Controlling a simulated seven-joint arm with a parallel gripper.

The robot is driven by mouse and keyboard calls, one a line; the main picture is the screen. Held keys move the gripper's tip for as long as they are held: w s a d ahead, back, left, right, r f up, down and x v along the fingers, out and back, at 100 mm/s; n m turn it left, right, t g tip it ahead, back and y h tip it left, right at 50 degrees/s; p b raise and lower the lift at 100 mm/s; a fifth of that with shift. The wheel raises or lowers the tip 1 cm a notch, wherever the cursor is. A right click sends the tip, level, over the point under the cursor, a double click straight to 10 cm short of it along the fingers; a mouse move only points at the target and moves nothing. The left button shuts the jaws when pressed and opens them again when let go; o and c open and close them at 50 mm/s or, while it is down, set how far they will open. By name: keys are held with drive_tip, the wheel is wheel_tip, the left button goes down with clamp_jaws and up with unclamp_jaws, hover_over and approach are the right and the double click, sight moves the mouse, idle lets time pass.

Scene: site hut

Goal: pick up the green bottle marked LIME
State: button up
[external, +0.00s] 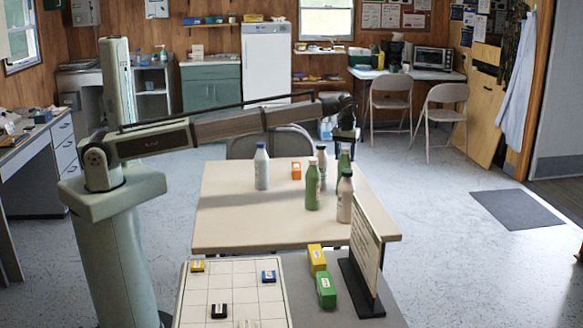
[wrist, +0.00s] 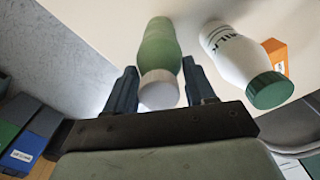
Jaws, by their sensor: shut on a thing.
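My gripper (external: 345,136) is over the right part of the table, pointing down. In the wrist view its two fingers (wrist: 160,92) are shut on a green bottle (wrist: 162,48) with a whitish cap (wrist: 159,90). This green bottle (external: 343,164) also shows below my gripper in the external view, partly hidden by nearer bottles. I cannot read any marking on it, nor tell whether it touches the table. Another green bottle (external: 313,188) with a pale cap stands upright nearer the camera; its marking is too small to read.
In the wrist view a white, green-capped bottle (wrist: 240,58) stands beside the held one. The table's left front is clear.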

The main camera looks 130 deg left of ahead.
drive_tip(key=c, duration=0.6)
